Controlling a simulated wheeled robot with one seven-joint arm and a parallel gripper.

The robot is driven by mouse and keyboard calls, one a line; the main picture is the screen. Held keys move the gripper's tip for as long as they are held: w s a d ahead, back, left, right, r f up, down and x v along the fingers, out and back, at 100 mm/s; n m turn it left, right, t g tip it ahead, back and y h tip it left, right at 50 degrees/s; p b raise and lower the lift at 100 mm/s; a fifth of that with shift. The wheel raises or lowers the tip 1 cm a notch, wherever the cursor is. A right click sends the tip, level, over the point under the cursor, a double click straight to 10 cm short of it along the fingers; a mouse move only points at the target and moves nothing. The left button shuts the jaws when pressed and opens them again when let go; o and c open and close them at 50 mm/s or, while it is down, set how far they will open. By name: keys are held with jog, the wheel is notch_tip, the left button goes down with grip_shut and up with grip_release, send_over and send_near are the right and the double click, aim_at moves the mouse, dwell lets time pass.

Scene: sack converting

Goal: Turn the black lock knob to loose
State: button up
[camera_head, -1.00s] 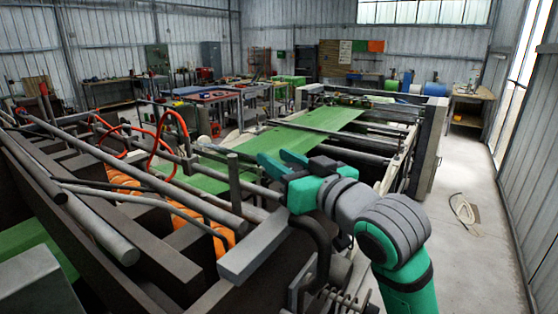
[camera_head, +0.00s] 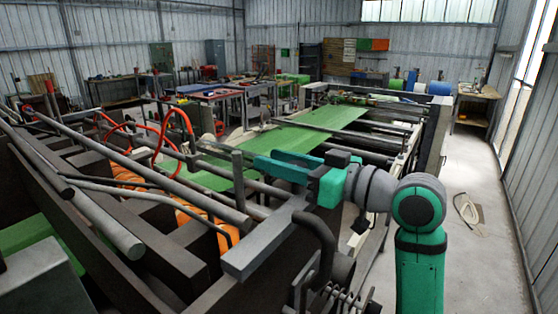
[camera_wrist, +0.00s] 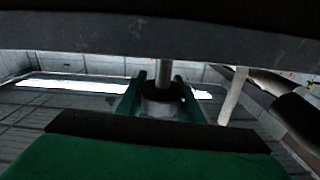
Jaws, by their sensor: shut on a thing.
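The black lock knob (camera_wrist: 178,91) shows in the wrist view as a dark round piece at the foot of a grey rod (camera_wrist: 165,72), with a pale round part under it. My gripper (camera_wrist: 160,98) has its two green fingers on either side of the knob and is shut on it. In the head view my gripper (camera_head: 274,164) reaches left over the machine's near end, its green fingers close together. The knob cannot be made out there. Its turned position cannot be read.
A thick grey bar (camera_wrist: 90,38) crosses close above the fingers in the wrist view. In the head view a square grey beam (camera_head: 262,243) and a bent dark pipe (camera_head: 322,238) stand near my gripper. Green sheet (camera_head: 290,138) runs across the machine. The right floor (camera_head: 485,260) is mostly clear.

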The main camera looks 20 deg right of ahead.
jog(key=o, duration=1.1)
jog(key=shift+s, duration=0.1)
jog(key=shift+c, duration=0.2)
jog(key=shift+d, duration=0.1)
jog(key=v, duration=1)
jog(key=shift+s+d, duration=0.2)
jog(key=shift+d, duration=0.05)
